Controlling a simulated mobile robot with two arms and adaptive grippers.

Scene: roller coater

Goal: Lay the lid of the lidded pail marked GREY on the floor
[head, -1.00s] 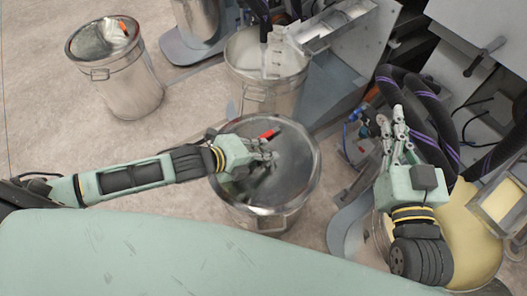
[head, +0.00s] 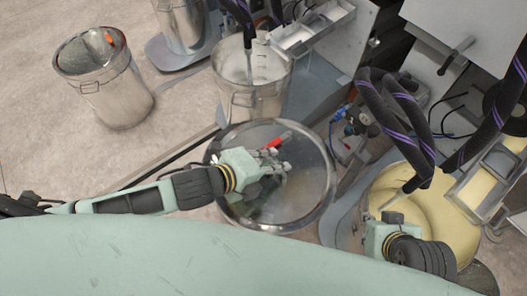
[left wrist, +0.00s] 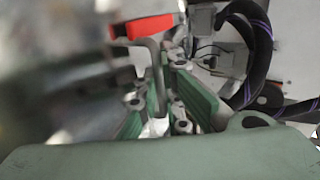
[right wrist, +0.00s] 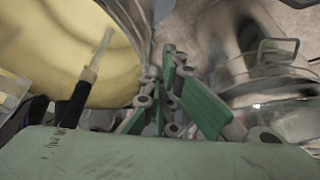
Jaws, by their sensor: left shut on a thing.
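A round metal lid (head: 312,190) with a red tag (head: 279,143) shows in the middle of the head view. It hides most of what is under it. My left gripper (head: 280,168) is above the lid; in the left wrist view it (left wrist: 160,95) is shut on a bent grey bar, the lid's handle (left wrist: 155,65), beside the red tag (left wrist: 140,27). A metal pail with a wire handle (right wrist: 265,95) shows blurred in the right wrist view. My right gripper (right wrist: 168,95) looks shut and empty near the yellow pan. I cannot read any GREY marking.
Another lidded pail (head: 118,95) with an orange-red tag stands at the back left. An open pail (head: 250,98) stands behind the lid. The machine with black hoses (head: 385,100) and a yellow pan (head: 437,205) is at right. Bare floor (head: 60,150) lies at left.

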